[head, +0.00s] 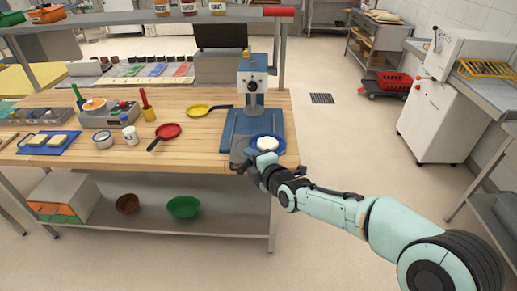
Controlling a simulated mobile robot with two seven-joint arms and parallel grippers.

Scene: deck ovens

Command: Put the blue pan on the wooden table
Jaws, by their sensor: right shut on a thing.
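The blue pan (281,149) holds a round white piece, perhaps dough. It is at the front right corner of the wooden table (200,147), by the front of a blue-based press (255,120). My right gripper (245,163) is at the near side of the pan, shut on it. The hand partly hides the pan's near side and handle, and I cannot tell whether the pan touches the surface below. My left gripper is not in view.
A red pan (169,131) and a yellow pan (198,110) lie left of the press. Bare wood shows along the table's front edge. Open floor lies to the right.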

